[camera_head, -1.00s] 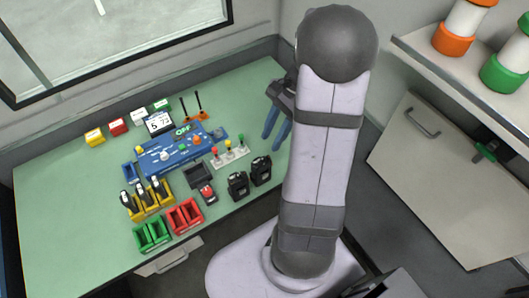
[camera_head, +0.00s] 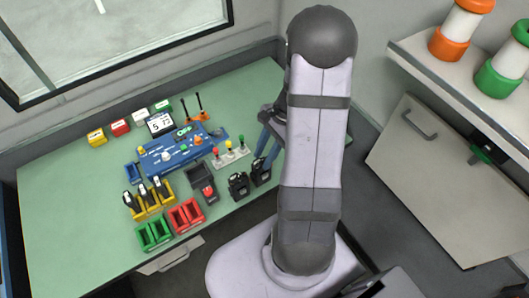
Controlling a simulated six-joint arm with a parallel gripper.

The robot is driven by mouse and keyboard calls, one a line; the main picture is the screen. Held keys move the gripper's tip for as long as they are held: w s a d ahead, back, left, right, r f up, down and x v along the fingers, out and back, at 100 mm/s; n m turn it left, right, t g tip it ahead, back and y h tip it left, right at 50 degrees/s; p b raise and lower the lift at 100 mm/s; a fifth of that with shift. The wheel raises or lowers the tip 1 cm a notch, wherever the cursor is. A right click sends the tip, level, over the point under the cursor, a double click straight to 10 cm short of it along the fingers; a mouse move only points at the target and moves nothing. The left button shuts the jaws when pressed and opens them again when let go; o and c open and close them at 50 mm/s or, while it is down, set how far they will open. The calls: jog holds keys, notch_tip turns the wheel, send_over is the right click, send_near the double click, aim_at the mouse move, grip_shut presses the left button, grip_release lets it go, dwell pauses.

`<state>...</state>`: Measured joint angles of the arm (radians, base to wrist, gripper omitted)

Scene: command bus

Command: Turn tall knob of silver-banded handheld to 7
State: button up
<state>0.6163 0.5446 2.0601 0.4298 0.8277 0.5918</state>
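Two black handhelds stand at the front right of the green table, a left one (camera_head: 238,187) and a right one (camera_head: 261,173). More dark handhelds with pale parts (camera_head: 147,195) stand in the yellow holders. Which one has the silver band, and its knobs and their settings, are too small to tell. My gripper (camera_head: 264,153) has blue fingers that show apart, with nothing visible between them. It is just above or behind the right black handheld; contact cannot be told. My arm hides part of the gripper.
A blue control panel (camera_head: 160,163) lies mid-table. Around it are a lever strip (camera_head: 231,155), a dark tray (camera_head: 199,176) with a red button (camera_head: 208,192), red bins (camera_head: 187,216) and green bins (camera_head: 154,234). The table's left side (camera_head: 60,220) is clear.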

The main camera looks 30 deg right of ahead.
jog(key=shift+c, duration=0.2)
grip_shut()
jog(key=shift+s+m+t+p, duration=0.15)
jog(key=shift+m+t+p, duration=0.25)
jog(key=shift+m, duration=0.8)
jog(key=shift+m+t+h, duration=0.3)
jog(key=shift+m+t, duration=0.1)
jog(key=shift+m, duration=0.6)
jog(key=shift+o, duration=0.2)
grip_release()
jog(key=b+v, duration=0.1)
jog(key=v, duration=0.6)
